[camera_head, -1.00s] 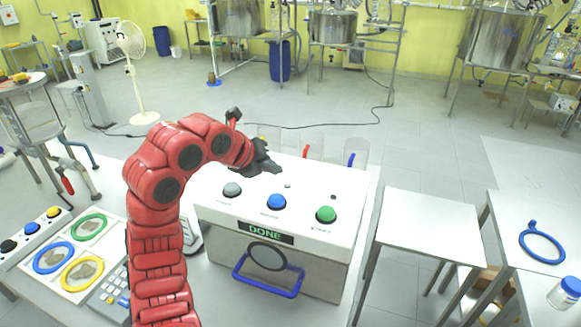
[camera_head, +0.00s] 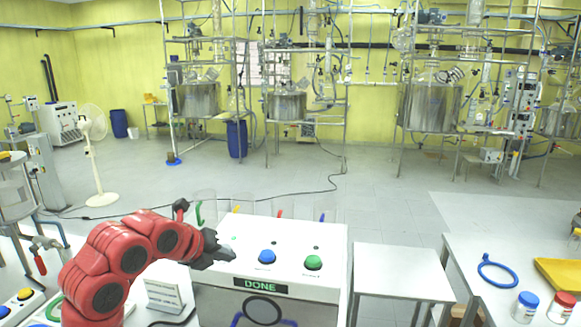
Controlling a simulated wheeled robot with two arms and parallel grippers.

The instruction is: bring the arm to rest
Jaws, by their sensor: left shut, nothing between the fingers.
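My left arm is red and comes in from the lower left. Its dark grey left gripper (camera_head: 218,248) is shut and empty, above the left part of the white button box (camera_head: 335,262). The box has a blue button (camera_head: 267,257), a green button (camera_head: 313,262) and a lit sign (camera_head: 260,286) reading DONE. The grey button seen earlier is hidden behind the gripper. I cannot tell whether the gripper touches the box. My right gripper is not in view.
Clear beakers with coloured handles stand behind the box. A small white table (camera_head: 402,272) stands to its right. Farther right, a bench holds a blue ring (camera_head: 497,270), a yellow tray (camera_head: 560,276) and lidded jars (camera_head: 525,307). The floor beyond is open up to the steel reactors (camera_head: 430,106).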

